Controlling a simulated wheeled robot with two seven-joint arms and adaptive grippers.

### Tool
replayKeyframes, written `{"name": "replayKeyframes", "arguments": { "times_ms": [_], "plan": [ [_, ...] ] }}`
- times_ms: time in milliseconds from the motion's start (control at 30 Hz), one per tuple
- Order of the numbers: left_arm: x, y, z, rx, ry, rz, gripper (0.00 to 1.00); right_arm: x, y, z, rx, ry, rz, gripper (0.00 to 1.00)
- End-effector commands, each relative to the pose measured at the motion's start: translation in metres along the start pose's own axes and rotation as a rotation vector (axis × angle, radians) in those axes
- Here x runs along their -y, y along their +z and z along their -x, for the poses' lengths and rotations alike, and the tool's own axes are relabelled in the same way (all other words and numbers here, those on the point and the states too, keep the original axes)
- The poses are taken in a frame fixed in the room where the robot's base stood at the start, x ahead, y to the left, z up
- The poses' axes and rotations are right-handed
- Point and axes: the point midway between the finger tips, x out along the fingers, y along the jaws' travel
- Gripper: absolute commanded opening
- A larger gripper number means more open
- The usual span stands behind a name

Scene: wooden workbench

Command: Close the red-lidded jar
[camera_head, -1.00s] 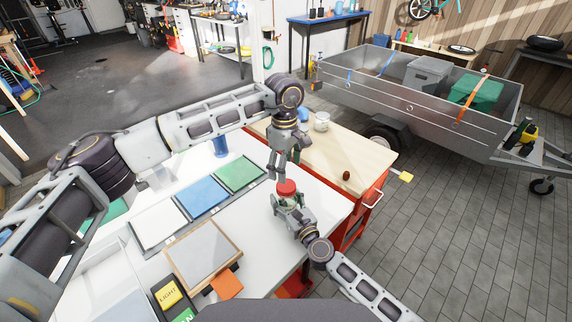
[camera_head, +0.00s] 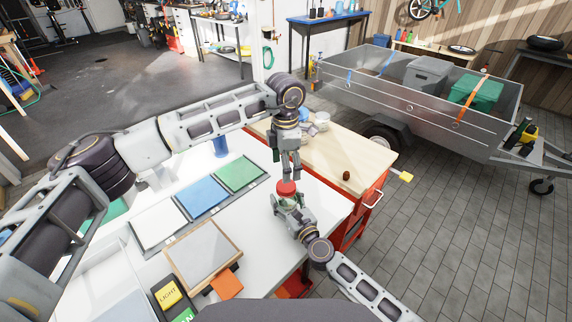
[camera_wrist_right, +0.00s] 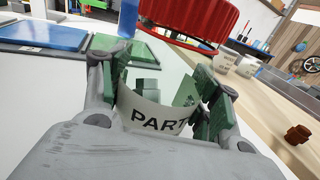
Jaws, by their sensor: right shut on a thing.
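The jar (camera_wrist_right: 152,112) is clear, with green pieces inside and a pale label reading "PART". My right gripper (camera_wrist_right: 162,88) is shut around its sides. In the head view the jar (camera_head: 288,200) is upright over the white worktop, partly hidden by my right gripper (camera_head: 289,207). The red lid (camera_head: 286,187) is at the top of the jar, and its ribbed edge shows in the right wrist view (camera_wrist_right: 190,18). I cannot tell whether it is fully seated. My left gripper (camera_head: 290,178) points down directly above the lid, fingertips close to it; their grip is unclear.
Blue (camera_head: 203,196) and green (camera_head: 240,175) panels lie left of the jar. A grey panel with a wooden frame (camera_head: 204,253) lies nearer. Pale containers (camera_wrist_right: 228,61) and a small brown piece (camera_head: 346,175) stand on the wooden top (camera_head: 330,150) beyond.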

Motion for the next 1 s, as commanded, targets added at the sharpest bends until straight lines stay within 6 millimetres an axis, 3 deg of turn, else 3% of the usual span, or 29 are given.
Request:
{"name": "replayKeyframes", "arguments": {
  "times_ms": [1000],
  "plan": [
    [-0.001,0.0005,0.0003,0.006,0.013,0.839,0.73,0.0001,-0.0002,0.0,0.0,0.0,0.001,0.0]
  ]
}}
